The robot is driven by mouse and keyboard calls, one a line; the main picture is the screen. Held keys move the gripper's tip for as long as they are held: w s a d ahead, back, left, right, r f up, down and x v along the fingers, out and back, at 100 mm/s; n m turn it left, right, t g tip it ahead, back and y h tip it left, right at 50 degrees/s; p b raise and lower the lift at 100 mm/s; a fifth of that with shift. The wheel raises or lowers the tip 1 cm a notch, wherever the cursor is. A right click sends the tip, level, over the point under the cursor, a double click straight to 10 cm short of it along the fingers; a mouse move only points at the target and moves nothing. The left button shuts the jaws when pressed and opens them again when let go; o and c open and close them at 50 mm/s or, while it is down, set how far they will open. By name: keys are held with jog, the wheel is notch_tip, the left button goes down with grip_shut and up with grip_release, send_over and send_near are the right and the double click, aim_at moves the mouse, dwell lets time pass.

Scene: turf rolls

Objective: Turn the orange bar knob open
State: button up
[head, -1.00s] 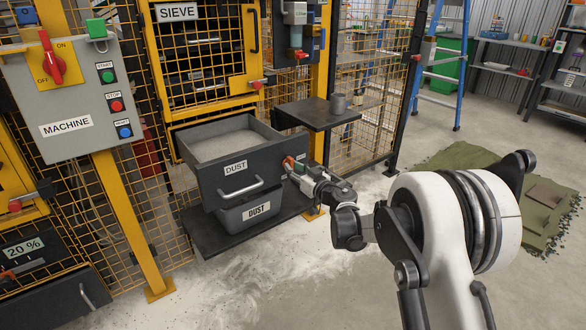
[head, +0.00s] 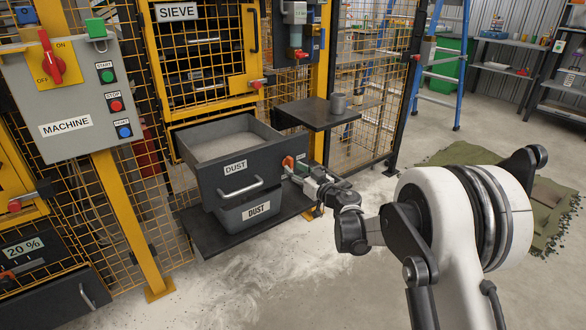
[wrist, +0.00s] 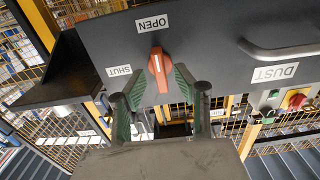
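The orange bar knob (wrist: 158,70) is on the front of the dark dust drawer (head: 207,178). In the wrist view its bar runs nearly upright in the picture, with its far end towards the OPEN label (wrist: 152,23). The SHUT label (wrist: 119,71) is to its left. My gripper (wrist: 160,76) is open, one green-padded finger on each side of the knob, with gaps visible between the pads and the bar. In the head view the knob (head: 288,163) shows as a small orange spot just past my gripper (head: 299,168).
The drawer's handle (head: 240,188) is left of the knob, above a lower dust bin (head: 232,215). The machine control panel (head: 70,100) is at far left. Floor in front is open and dusty.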

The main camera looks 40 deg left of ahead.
jog(key=v, duration=1)
jog(key=shift+d, duration=0.2)
